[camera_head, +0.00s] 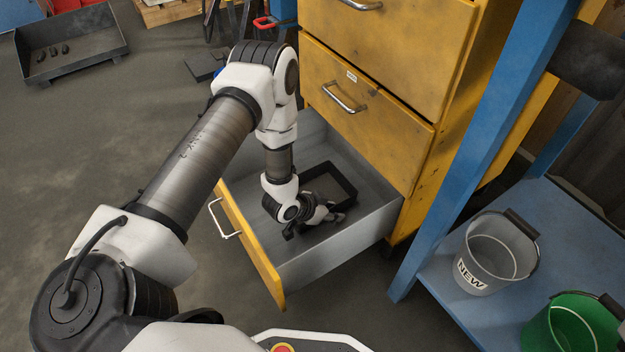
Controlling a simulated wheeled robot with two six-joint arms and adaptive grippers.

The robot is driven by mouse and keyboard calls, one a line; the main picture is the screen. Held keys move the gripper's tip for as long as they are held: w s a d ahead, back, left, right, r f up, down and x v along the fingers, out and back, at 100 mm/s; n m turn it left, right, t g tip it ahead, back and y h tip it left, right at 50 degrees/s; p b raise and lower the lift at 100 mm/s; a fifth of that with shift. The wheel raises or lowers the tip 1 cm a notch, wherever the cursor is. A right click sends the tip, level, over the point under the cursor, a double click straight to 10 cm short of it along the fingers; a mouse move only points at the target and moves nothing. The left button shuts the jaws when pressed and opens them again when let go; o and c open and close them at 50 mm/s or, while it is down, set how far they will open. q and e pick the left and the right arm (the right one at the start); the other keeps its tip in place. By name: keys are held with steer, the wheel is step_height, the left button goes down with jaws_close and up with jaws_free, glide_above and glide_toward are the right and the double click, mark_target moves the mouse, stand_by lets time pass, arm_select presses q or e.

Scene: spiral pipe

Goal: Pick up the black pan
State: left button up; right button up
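The black pan (343,178) looks like a dark, square, shallow tray with raised edges. It lies inside the open bottom drawer (345,245), toward the back. My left gripper (316,223) reaches down into the drawer at the near side of the pan and overlaps its near edge in the picture. Dark finger parts show, but they are small and partly hidden by my wrist. I cannot tell whether they touch the pan or how far apart they are. My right gripper is out of view.
The yellow cabinet (385,70) stands behind the drawer, with its upper drawers shut. A blue bench (550,225) at the right bears a grey bucket (487,262) and a green bucket (570,330). A dark tray (85,65) lies on the floor at the far left.

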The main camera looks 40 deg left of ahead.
arm_select(q)
jaws_close()
steer(key=shift+r, duration=0.2)
